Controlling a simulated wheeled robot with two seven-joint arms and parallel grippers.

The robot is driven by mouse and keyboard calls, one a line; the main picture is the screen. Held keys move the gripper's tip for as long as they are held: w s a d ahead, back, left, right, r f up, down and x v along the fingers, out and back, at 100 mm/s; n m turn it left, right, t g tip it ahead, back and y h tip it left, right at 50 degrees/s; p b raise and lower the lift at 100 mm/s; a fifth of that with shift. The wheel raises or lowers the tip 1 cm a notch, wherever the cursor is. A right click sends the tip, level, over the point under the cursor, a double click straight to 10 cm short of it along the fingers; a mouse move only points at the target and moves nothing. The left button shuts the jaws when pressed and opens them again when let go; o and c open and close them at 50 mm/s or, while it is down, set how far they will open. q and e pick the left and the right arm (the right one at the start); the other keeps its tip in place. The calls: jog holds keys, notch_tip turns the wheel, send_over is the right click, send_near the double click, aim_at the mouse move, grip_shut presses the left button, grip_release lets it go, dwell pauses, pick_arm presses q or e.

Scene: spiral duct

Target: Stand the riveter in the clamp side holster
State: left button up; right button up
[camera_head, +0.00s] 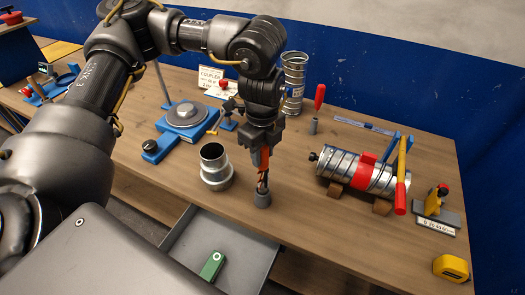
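My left gripper (262,148) points straight down over the middle of the table. It appears shut on the riveter (264,163), an orange and dark tool held roughly upright and partly hidden by the fingers. Directly below is a small grey cup-shaped holster (262,199) on the table. The riveter's lower end is at the cup's mouth; whether it rests on the bottom cannot be seen. A second small grey cup (313,126) stands farther back, below a red-handled tool (320,96). My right gripper is not in view.
A spiral duct (338,164) with a red band (363,172) lies on wooden blocks at right. A metal coupler (215,167) stands left of the holster. A blue-based device (184,116), an upright duct (293,82) and a yellow tape measure (451,267) are around. An open drawer (240,240) is in front.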

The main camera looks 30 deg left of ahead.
pick_arm(q)
jog(key=o, duration=0.4)
notch_tip(320, 180, up, 11)
jog(key=shift+b, duration=1.15)
